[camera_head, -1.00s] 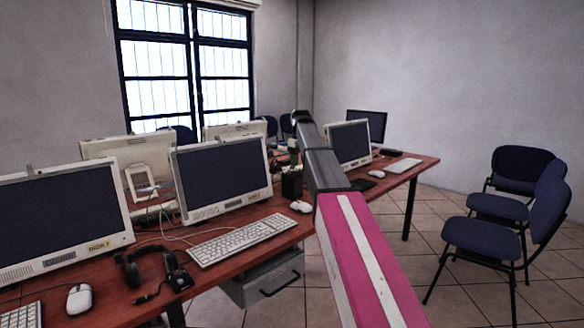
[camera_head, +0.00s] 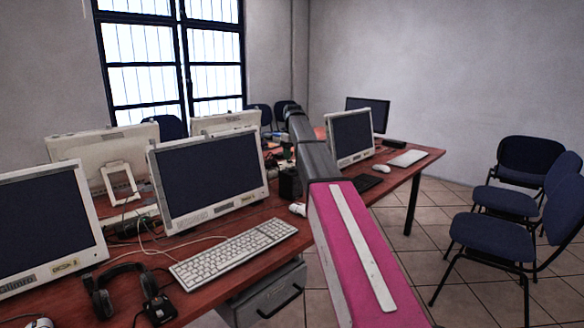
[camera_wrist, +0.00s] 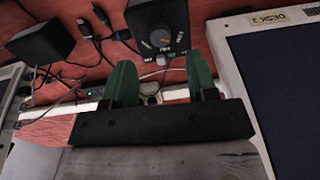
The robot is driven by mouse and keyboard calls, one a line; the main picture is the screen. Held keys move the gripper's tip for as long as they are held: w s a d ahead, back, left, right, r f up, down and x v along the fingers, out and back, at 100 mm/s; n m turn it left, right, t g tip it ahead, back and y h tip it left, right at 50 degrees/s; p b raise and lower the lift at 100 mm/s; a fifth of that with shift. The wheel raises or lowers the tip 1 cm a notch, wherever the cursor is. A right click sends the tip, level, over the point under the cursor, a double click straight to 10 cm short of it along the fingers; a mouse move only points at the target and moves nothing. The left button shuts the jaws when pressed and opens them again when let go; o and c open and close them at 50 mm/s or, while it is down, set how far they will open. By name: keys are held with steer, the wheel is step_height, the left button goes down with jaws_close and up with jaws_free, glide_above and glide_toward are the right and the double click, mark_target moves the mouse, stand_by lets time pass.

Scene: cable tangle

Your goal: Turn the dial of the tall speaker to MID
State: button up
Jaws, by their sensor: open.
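In the wrist view a black box with a round dial (camera_wrist: 160,38) on its face, the speaker (camera_wrist: 176,14), stands just beyond my fingertips. The dial has an orange-red mark and small pale lettering around it, too blurred to read surely. My gripper (camera_wrist: 161,72) is open, with its two green fingers apart and nothing between them. The dial lies between and slightly beyond the fingertips, with no clear contact. In the head view a black box (camera_head: 290,183), seemingly the speaker, stands beside my arm; its dial is not visible there, and my gripper cannot be made out.
A monitor (camera_wrist: 290,80) stands close on the right in the wrist view. Cables (camera_wrist: 98,30) and another black box (camera_wrist: 40,43) lie on the left. In the head view several monitors, a keyboard (camera_head: 233,252) and headphones (camera_head: 100,295) crowd the red desk. Chairs (camera_head: 505,235) stand right.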

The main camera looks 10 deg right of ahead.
mark_target(292, 170)
steer(key=shift+a+f, duration=0.1)
steer(key=shift+f, duration=2.7)
steer(key=c, duration=0.9)
